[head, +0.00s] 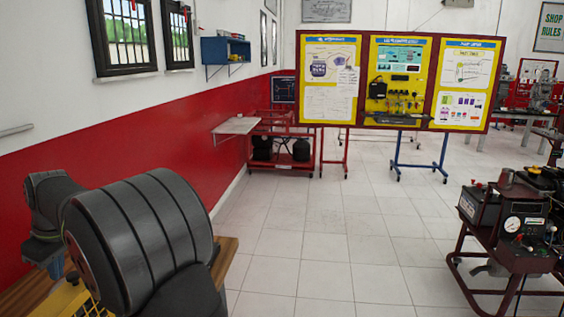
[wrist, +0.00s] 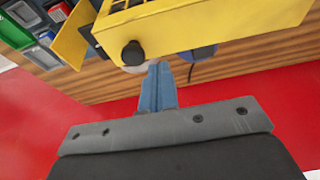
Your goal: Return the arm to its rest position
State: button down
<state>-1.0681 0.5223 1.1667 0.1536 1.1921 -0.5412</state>
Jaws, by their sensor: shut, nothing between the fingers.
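My gripper (wrist: 156,68) shows in the wrist view as two blue-grey fingers pressed together, shut and empty. The fingers point towards a wooden bench edge (wrist: 110,88) and a yellow case (wrist: 200,32) with a black knob (wrist: 133,53). The fingertips appear just below the case in the picture; whether they touch anything I cannot tell. In the head view my dark arm fills the lower left, bent over the bench (head: 226,262), and hides much of it. Part of the yellow case (head: 68,302) shows beside the arm. My fingers are not clear in that view.
Small coloured bins (wrist: 38,40) stand on the bench. A red wall (head: 120,150) runs along the left. An engine trainer on a red frame (head: 515,235) stands at right. Yellow display boards (head: 400,85) stand at the back. The tiled floor (head: 320,240) between is clear.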

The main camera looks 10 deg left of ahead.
aim_at(64, 292)
notch_tip(64, 292, down, 5)
jog(key=shift+r, duration=0.2)
jog(key=shift+w, duration=0.25)
jog(key=shift+s, duration=0.1)
